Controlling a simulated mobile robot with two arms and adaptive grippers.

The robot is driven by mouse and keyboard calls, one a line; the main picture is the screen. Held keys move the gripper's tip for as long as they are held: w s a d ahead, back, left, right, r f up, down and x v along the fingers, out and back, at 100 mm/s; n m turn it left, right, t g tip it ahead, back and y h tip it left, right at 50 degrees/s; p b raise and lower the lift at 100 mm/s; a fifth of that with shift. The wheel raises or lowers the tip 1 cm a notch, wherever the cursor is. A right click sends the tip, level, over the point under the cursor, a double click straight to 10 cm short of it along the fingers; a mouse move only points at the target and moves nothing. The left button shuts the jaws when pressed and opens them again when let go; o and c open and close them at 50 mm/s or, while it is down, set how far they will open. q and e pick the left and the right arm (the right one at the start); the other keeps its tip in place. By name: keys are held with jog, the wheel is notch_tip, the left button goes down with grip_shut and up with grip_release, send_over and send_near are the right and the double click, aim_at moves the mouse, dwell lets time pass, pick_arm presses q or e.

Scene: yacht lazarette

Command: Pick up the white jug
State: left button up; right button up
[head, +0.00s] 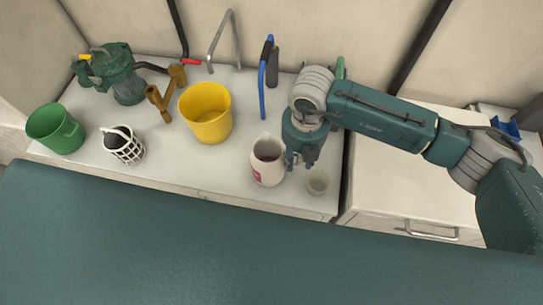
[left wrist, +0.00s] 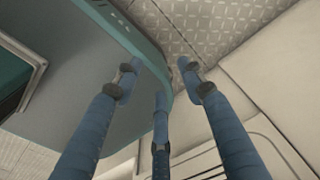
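The white jug (head: 266,170) stands upright near the front edge of the white counter, with a red mark on its side and a dark inside. My right gripper (head: 298,160) points down close against the jug's right side, where the handle may be. The gripper covers that side, so I cannot tell whether its fingers are around the handle, touching or apart. My left gripper (left wrist: 160,76) shows only in the left wrist view, its blue fingers spread and nothing between them.
A pale cup (head: 318,183) stands just right of my right gripper. A yellow bucket (head: 206,113), a white slotted holder (head: 124,146), a green bucket (head: 54,131) and a green pump-like can (head: 122,77) stand to the left. A blue-handled tool (head: 263,80) is behind.

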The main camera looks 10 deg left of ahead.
jog(key=shift+s+f, duration=0.1)
jog(key=shift+f, duration=1)
jog(key=c, duration=0.8)
pick_arm(q)
jog(key=shift+w+d+r, duration=0.1)
jog(key=shift+w+r, duration=0.25)
jog(key=shift+w, duration=0.25)
pick_arm(e)
grip_shut()
pick_arm(q)
jog(key=shift+s, duration=0.1)
pick_arm(e)
jog(key=shift+r, duration=0.25)
jog(key=shift+r, duration=0.2)
pick_arm(q)
notch_tip(320, 180, down, 3)
jog(key=b, duration=0.3)
pick_arm(e)
notch_tip(320, 180, up, 19)
jog(key=shift+r, duration=0.1)
